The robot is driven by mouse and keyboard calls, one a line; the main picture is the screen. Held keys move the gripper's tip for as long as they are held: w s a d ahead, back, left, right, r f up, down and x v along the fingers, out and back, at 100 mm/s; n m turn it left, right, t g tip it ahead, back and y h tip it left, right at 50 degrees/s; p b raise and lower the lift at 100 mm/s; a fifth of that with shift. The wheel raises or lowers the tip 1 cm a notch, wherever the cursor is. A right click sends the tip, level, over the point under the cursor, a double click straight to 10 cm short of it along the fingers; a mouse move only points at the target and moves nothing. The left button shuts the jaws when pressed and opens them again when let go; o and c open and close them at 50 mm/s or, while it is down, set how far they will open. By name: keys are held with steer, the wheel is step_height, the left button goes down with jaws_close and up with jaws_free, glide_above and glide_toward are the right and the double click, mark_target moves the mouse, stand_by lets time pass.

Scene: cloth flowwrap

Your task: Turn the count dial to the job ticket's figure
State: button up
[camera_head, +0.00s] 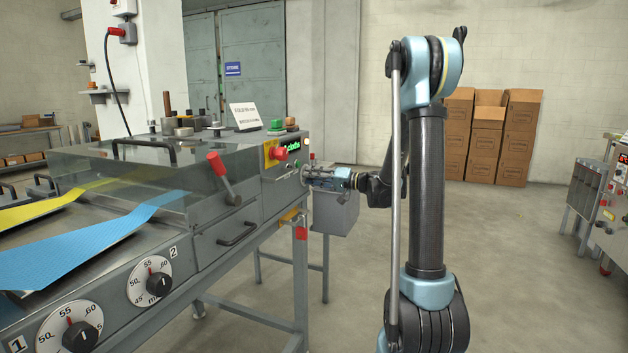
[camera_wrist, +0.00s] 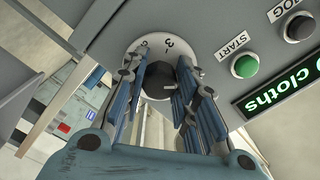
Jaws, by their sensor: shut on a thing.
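The count dial shows in the wrist view as a black knob (camera_wrist: 158,82) on a pale round scale (camera_wrist: 146,45) with printed numerals, a 3 among them. My gripper (camera_wrist: 159,76) is shut on this knob, with a finger on either side. In the head view my gripper (camera_head: 311,175) reaches the machine's end panel and hides the dial. The job ticket may be the white card (camera_head: 245,115) on top of the machine; its print is too small to read. A green-lit display (camera_wrist: 275,97) reads "cloths"; its figure is cut off at the picture's edge.
Beside the dial are a green START button (camera_wrist: 244,66) and a black JOG button (camera_wrist: 299,27). A red stop button (camera_head: 278,153) sits on the panel. Two numbered dials (camera_head: 149,281) are on the machine's front.

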steer(key=shift+m, duration=0.3)
steer(key=shift+m, duration=0.6)
steer(key=o, duration=1)
steer(key=shift+o, duration=0.2)
steer(key=shift+d, duration=0.1)
steer(key=v, duration=1.1)
steer(key=shift+d, duration=0.4)
